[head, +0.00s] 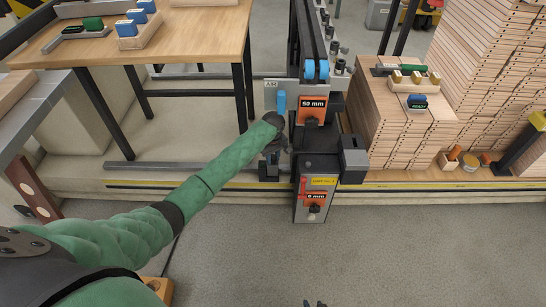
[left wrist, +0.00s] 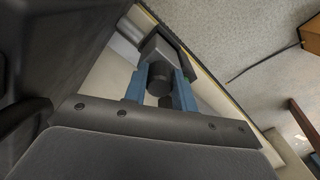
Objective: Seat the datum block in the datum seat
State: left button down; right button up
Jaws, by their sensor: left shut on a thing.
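My left gripper (left wrist: 163,88) has its two blue fingers closed on a dark round knob (left wrist: 158,82) in the left wrist view. A grey block (left wrist: 156,48) shows just beyond the knob; I cannot tell for sure whether it is the datum block. In the head view my left gripper (head: 273,146) is at the left side of the machine, and its fingers are mostly hidden. I cannot pick out the datum seat with certainty. Small dark and blue tips at the bottom edge of the head view may be my right gripper (head: 314,303); its state is unclear.
The machine (head: 318,182) carries orange labels reading 50 mm and 8 mm. A wooden table (head: 190,42) is at the upper left. Stacked boards (head: 480,75) stand at the right. The grey floor in front is clear.

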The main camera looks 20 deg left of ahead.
pick_arm(q)
jog(key=shift+f, duration=1.4)
jog(key=c, duration=1.1)
grip_release()
jog(key=shift+o, duration=0.2)
jog(key=shift+f, duration=0.1)
jog(key=shift+s+a, duration=0.1)
